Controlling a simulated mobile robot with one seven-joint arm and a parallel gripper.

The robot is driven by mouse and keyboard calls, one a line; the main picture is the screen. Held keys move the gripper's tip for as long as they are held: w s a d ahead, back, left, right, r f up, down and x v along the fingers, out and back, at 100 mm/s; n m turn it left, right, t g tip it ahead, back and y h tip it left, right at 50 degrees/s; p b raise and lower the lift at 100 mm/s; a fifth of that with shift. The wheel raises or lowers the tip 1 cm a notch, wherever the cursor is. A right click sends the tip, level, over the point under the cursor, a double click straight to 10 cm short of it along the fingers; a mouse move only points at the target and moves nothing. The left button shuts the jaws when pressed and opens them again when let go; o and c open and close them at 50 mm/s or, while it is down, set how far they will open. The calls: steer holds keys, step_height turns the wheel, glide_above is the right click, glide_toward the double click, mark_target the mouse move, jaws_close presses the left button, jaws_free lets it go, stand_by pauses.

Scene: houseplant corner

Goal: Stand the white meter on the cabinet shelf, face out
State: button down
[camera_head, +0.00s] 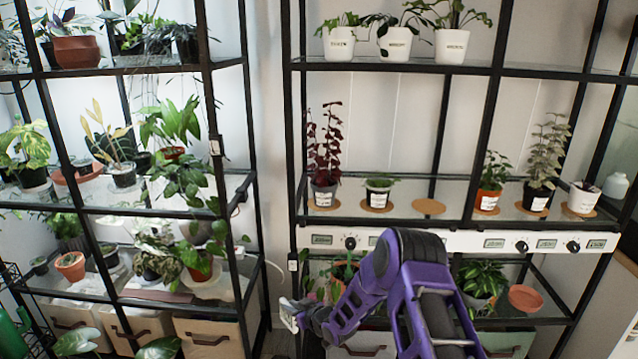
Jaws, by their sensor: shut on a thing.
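My gripper (290,312) is at the lower centre, low in front of the gap between the two racks. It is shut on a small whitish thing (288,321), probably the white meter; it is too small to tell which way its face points. The black-framed rack on the right has a glass middle shelf (400,201) and a lower shelf (520,308), partly hidden by my purple arm. Another black-framed rack stands at the left. I cannot tell which of these is the cabinet.
Potted plants on cork mats line the right rack's middle shelf; one cork mat (428,207) is bare. A white panel (465,241) with displays and knobs runs below it. Bins (215,335) stand under the left rack.

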steer(key=s+d+r+m+t+h+p, duration=0.1)
steer(key=s+d+r, duration=0.3)
steer(key=d+r, duration=0.4)
steer(key=s+d+r+m+t+h+p, duration=0.1)
steer(key=s+d+r+m+h+p, duration=0.2)
steer(key=d+r, duration=0.4)
steer(key=s+d+r+m+t+h+p, duration=0.1)
steer(key=s+d+r+m+h, duration=0.2)
steer(key=s+d+r, duration=0.4)
steer(key=shift+d+r+m+h+p, duration=0.4)
steer(key=shift+d+r+h, duration=0.2)
steer(key=shift+d+r, duration=0.3)
steer(key=shift+a, duration=0.1)
